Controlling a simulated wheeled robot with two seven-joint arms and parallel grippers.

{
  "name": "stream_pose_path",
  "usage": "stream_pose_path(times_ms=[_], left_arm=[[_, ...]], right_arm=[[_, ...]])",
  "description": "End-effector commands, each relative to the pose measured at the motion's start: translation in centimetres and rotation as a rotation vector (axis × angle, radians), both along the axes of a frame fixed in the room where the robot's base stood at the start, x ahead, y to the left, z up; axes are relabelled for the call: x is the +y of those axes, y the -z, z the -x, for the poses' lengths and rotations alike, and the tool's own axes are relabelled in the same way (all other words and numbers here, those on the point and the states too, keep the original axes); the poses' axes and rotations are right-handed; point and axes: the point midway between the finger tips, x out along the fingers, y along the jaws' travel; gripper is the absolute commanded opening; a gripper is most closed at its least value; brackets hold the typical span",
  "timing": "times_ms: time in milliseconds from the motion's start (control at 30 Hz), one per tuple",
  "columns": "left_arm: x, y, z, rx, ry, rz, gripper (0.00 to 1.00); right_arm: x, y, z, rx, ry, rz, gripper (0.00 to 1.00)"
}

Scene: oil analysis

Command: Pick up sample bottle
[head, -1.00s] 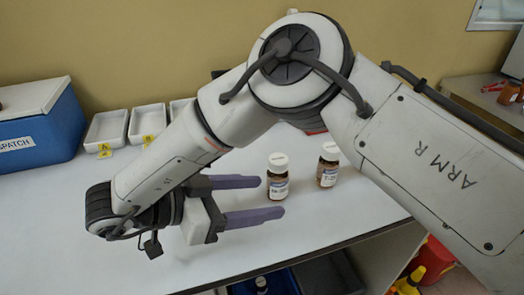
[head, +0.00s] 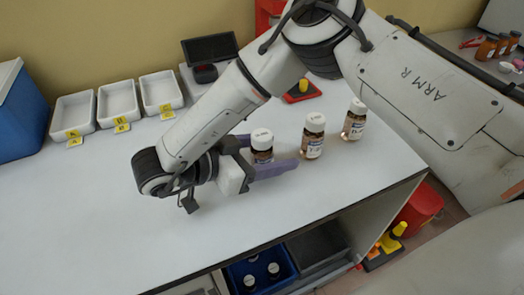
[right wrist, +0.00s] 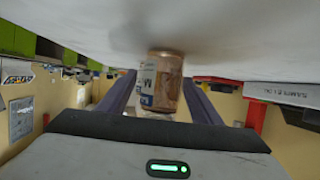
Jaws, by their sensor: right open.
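Three brown sample bottles with white caps and labels stand upright in a row on the white table. The left bottle (head: 262,148) is between the purple fingers of my right gripper (head: 274,155), which is open. The near finger hides the bottle's lower part. The middle bottle (head: 313,136) and the right bottle (head: 354,120) stand free beyond the fingertips. In the right wrist view one bottle (right wrist: 161,82) shows upside down between the two fingers (right wrist: 163,95), with a gap visible on the right side. My left gripper is not in view.
White trays (head: 119,101) with yellow letter tags and a blue box (head: 22,112) stand at the back left. A dark device (head: 208,52) is behind my arm. A blue crate (head: 262,272) with capped bottles sits below the table. The table's front left is clear.

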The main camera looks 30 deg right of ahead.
Motion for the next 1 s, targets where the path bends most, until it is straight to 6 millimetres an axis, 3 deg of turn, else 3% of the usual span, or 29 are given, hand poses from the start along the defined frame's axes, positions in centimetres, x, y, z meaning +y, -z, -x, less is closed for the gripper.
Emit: stream_pose_path(times_ms=[100,333,633,867,1000], left_arm=[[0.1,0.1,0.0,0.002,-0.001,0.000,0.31],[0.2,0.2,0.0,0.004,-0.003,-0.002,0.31],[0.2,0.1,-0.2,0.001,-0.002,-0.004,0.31],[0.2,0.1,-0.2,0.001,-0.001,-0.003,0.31],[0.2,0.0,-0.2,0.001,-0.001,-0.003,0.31]], right_arm=[[-0.9,0.4,-0.1,0.001,0.001,-0.001,0.59],[-1.0,0.5,-0.1,0.000,-0.002,0.000,0.59],[-1.0,0.4,-0.1,0.000,-0.001,0.001,0.12],[-1.0,0.2,-0.2,-0.002,-0.001,0.001,0.12],[-1.0,-1.4,-0.3,-0.004,-0.003,0.000,0.12]])
